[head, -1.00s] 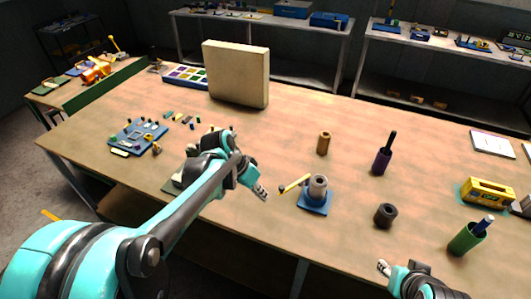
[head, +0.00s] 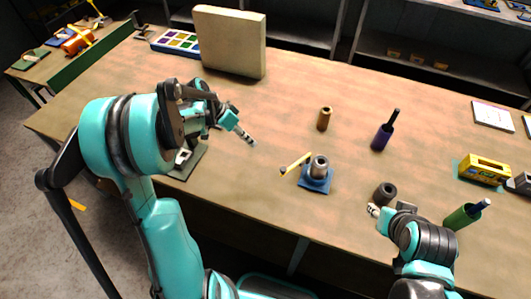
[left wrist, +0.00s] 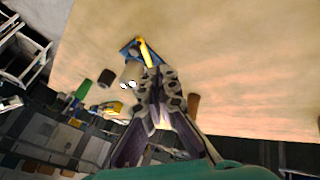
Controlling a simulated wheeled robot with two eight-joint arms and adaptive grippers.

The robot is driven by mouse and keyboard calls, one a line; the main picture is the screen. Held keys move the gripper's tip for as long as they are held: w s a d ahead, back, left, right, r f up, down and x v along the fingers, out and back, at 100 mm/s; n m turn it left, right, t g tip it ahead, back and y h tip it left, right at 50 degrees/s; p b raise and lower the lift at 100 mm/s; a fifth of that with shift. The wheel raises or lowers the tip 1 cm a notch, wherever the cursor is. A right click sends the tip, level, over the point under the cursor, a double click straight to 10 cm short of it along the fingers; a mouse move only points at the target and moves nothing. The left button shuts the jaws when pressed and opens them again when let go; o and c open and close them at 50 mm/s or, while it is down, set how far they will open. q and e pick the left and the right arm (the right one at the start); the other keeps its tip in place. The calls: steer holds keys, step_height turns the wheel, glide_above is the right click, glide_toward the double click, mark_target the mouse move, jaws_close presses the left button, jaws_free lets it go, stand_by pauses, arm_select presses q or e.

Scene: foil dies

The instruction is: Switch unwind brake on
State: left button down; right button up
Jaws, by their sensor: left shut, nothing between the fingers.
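A yellow lever (head: 296,163) sticks out beside a grey spindle (head: 319,167) on a blue base (head: 317,184) in the middle of the table; it looks like the unwind brake. The lever and blue base (left wrist: 129,48) also show in the left wrist view, just beyond the fingers. My left gripper (head: 248,140) is shut and empty, to the left of the lever and apart from it. It fills the middle of the left wrist view (left wrist: 152,85). My right gripper (head: 373,210) is beside a dark roll (head: 385,193); whether it is open is unclear.
A brown cylinder (head: 324,119) and a purple bottle (head: 383,136) stand behind the spindle. A tall beige block (head: 229,42) stands at the back left. The table between is clear.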

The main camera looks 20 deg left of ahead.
mark_target(282, 171)
arm_select(q)
steer(key=d+f+b, duration=0.2)
steer(key=d+f, duration=0.6)
steer(key=d, duration=0.1)
steer(key=shift+f, duration=0.25)
steer(key=shift+s, duration=0.1)
steer(key=shift+s+d+n+t+b, duration=0.3)
steer(key=shift+s+d+n+b, duration=0.05)
steer(key=shift+d+n, duration=0.05)
steer(key=shift+d, duration=0.1)
steer(key=shift+s+d+n+t+b, duration=0.3)
steer(key=shift+s+d+n, duration=0.25)
steer(key=shift+d+n, duration=0.05)
steer(key=s+d+n+t+y+b, duration=0.1)
steer(key=s+d, duration=0.1)
steer(key=d, duration=0.3)
steer(key=shift+d+n, duration=0.3)
steer(key=shift+n, duration=0.1)
